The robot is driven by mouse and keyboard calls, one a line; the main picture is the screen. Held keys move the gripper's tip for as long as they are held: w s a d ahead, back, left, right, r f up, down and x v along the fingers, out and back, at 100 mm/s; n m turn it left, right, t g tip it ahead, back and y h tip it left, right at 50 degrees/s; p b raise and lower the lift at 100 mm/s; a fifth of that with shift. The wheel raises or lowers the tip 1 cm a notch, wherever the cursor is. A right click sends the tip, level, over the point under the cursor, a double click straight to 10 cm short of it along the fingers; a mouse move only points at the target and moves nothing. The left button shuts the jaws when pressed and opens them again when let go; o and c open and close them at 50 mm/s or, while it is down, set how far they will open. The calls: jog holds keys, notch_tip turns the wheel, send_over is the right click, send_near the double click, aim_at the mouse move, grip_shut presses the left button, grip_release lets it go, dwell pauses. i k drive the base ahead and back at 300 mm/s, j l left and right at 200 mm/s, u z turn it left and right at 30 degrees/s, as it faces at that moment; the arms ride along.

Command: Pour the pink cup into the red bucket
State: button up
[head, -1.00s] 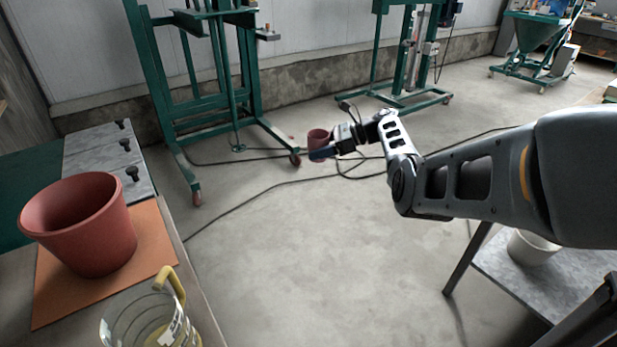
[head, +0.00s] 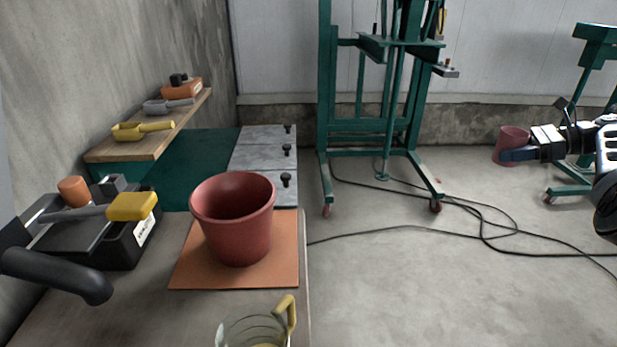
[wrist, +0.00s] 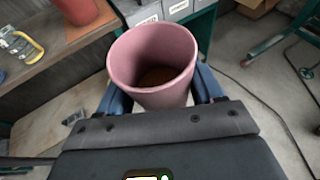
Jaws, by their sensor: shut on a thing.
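The pink cup (head: 509,147) is in my gripper at the right of the head view, held in the air over the floor. In the wrist view the pink cup (wrist: 152,62) fills the middle, with brown contents at its bottom. The fingers of my gripper (head: 520,154) are shut on it, one on each side in the wrist view (wrist: 160,98). The red bucket (head: 234,222) stands upright on an orange mat (head: 185,272) on the table, well left of my gripper. Its inside bottom is hidden. Part of it also shows at the top of the wrist view (wrist: 77,8).
A clear jug with a yellow handle (head: 286,316) stands near the mat. A black tool tray (head: 125,245) is left of the bucket. Scoops lie on a wooden shelf (head: 150,143). A green wheeled frame (head: 325,150) stands behind the open floor between table and gripper.

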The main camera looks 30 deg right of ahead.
aim_at(233, 210)
jog(key=i+l, duration=0.15)
jog(key=l, duration=0.15)
jog(key=i+l, duration=0.15)
jog(key=l, duration=0.2)
jog(key=i+l, duration=0.15)
jog(key=l, duration=0.15)
jog(key=i+l, duration=0.15)
jog(key=l, duration=0.2)
jog(key=i+l+u, duration=0.1)
jog(key=u, duration=1.75)
jog(key=k+l, duration=0.05)
jog(key=l, duration=0.05)
